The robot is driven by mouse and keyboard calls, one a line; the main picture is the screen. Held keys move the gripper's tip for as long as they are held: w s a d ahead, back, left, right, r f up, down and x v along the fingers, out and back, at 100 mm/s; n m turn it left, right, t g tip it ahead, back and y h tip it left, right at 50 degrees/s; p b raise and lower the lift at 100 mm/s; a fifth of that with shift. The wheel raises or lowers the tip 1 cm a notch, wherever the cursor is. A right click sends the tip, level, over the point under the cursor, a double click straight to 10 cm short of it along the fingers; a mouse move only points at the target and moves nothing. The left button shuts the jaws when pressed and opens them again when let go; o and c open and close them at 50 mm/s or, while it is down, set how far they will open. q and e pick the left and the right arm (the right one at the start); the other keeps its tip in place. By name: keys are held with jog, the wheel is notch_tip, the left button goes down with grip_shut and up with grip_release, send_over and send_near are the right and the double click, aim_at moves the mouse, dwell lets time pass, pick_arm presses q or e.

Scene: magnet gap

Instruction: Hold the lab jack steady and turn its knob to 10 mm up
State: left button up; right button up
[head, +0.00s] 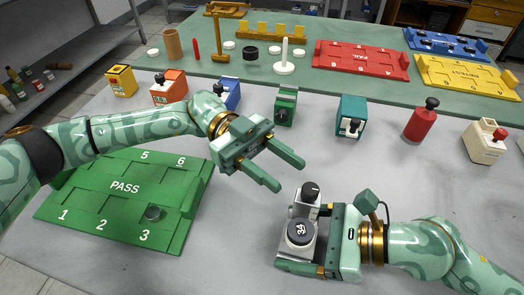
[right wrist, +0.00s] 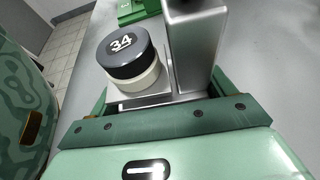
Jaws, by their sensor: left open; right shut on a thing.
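The lab jack, a silver block (head: 312,212) with a low base, stands upright on the grey table at front right of centre. A black knob (head: 310,190) with a white mark tops its taller part. A pale round piece with a black top marked 34 (head: 299,232) sits beside the column. My right gripper (head: 300,243) is shut on the lab jack from the right. The right wrist view shows the column (right wrist: 195,50) and the 34 piece (right wrist: 124,48) between its fingers. My left gripper (head: 290,175) is open and empty, above and left of the knob, apart from it.
A green PASS tray (head: 125,205) lies at left with a dark round knobbed piece in it. Several coloured devices, including a green one (head: 286,105) and a teal one (head: 351,118), stand in a row behind. A red FAIL tray (head: 360,58) lies further back.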

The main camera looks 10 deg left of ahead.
pick_arm(q)
jog(key=v, duration=0.5)
jog(key=shift+w+a, duration=0.2)
jog(key=shift+a, duration=0.05)
